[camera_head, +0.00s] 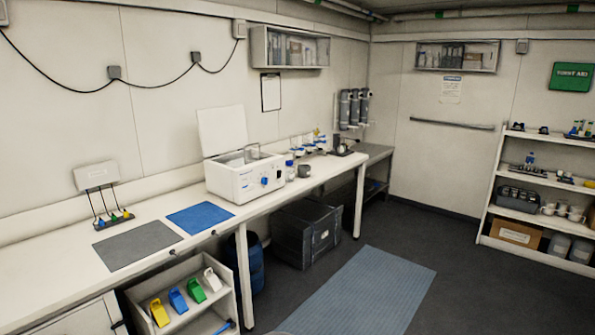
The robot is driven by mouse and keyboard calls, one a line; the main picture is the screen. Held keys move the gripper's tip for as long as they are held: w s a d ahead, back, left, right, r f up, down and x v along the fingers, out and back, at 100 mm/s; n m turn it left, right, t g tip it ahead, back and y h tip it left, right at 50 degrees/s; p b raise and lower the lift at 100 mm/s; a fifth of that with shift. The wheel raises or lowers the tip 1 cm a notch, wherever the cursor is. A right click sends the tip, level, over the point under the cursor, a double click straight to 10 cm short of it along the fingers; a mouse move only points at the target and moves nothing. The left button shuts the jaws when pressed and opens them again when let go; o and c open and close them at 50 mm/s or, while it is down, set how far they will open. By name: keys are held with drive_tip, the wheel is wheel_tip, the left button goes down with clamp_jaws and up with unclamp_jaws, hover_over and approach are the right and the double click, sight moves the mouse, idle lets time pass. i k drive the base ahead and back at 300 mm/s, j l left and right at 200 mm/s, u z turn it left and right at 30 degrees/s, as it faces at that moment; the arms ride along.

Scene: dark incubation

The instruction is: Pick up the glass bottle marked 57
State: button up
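No marking 57 can be read anywhere in this view. A small clear bottle (289,172) with a blue top stands on the long white bench (60,275), just right of the white open-lidded box machine (245,181). Another small bottle with blue on it (530,159) stands on the middle part of the right-hand shelf unit (487,212). Small vessels with coloured contents (578,130) stand on that unit's top shelf. Which of these is glass I cannot tell. My gripper is not in view.
A dark grey mug (304,171), a grey mat (137,246) and a blue mat (200,218) are on the bench. A dark crate (307,234) and a blue bin (247,266) stand beneath. The floor around the blue-grey floor mat (365,290) is clear.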

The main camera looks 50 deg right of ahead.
sight(289, 170)
drive_tip(key=l, duration=0.55)
drive_tip(key=i+l+z, duration=0.1)
drive_tip(key=l, duration=1.05)
drive_tip(key=i+l+z, duration=0.1)
drive_tip(key=l, duration=0.45)
drive_tip(key=i+l, duration=0.1)
drive_tip(key=l, duration=0.5)
drive_tip(key=i+l+z, duration=0.1)
drive_tip(key=l, duration=0.45)
drive_tip(key=i+l+z, duration=0.1)
drive_tip(key=l, duration=0.45)
drive_tip(key=i+l, duration=0.15)
drive_tip(key=l, duration=0.4)
